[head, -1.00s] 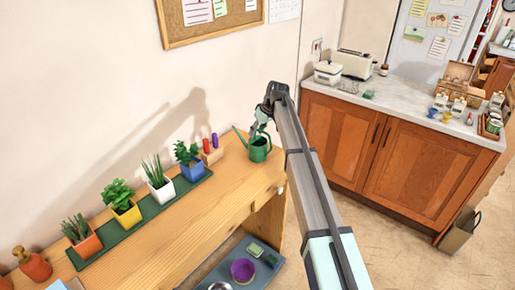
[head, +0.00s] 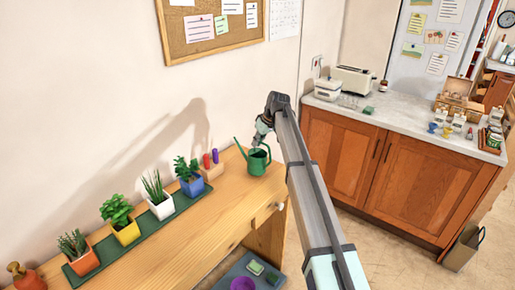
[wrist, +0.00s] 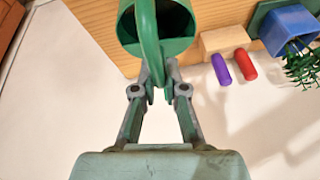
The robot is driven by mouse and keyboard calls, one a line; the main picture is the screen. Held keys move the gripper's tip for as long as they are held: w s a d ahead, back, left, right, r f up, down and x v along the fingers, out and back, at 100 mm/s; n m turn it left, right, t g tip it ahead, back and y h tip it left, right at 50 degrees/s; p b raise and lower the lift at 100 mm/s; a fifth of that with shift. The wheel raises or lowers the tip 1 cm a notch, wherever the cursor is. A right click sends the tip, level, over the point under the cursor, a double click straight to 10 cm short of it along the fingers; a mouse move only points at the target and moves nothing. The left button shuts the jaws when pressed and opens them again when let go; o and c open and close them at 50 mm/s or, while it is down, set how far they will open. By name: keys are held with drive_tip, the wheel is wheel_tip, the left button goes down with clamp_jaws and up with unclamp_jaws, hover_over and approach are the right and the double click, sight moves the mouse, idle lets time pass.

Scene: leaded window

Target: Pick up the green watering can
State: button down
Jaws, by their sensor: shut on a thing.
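The green watering can (head: 257,163) stands near the right end of the wooden table, with its spout pointing to the left. It looks upright, and I cannot tell whether its base still touches the table. My gripper (head: 262,141) is at the top of the can, on its handle. In the wrist view the can (wrist: 180,45) is at the top centre with its opening showing, and my gripper (wrist: 160,88) is shut on the arched handle. The fingertips are partly hidden behind the handle.
A wooden block with red and purple pegs (head: 212,165) stands just left of the can. Several potted plants stand on a green tray (head: 138,239) further left. The table front (head: 215,225) is bare. A counter (head: 400,118) is at the right.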

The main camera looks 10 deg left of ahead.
wheel_tip(320, 180, up, 18)
drive_tip(key=b, duration=0.3)
drive_tip(key=shift+b, duration=0.35)
drive_tip(key=shift+a+r+p, duration=0.1)
drive_tip(key=shift+p, duration=0.25)
